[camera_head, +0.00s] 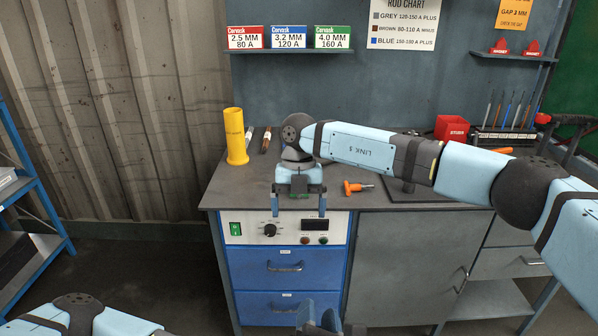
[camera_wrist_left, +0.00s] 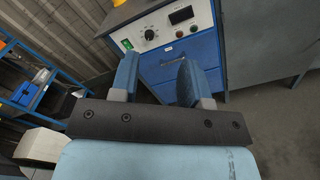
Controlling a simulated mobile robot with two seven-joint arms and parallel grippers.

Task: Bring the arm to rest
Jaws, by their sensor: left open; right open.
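My right gripper (camera_head: 299,207) hangs at the front edge of the grey workbench (camera_head: 235,188), its two blue fingers pointing down and spread apart with nothing between them. My right arm reaches in from the right across the bench top. My left gripper (camera_head: 318,316) is low at the bottom edge of the head view, in front of the blue drawers (camera_head: 285,268), and partly cut off. In the left wrist view its fingers (camera_wrist_left: 157,80) are spread and empty, with the drawer front beyond them.
A yellow cylinder (camera_head: 236,137) stands at the bench's left. An orange-handled tool (camera_head: 356,187) lies right of my right gripper. A red box (camera_head: 451,129) stands at the back right. Rod boxes (camera_head: 289,37) sit on a wall shelf. A blue rack (camera_head: 40,185) stands at left; floor between is clear.

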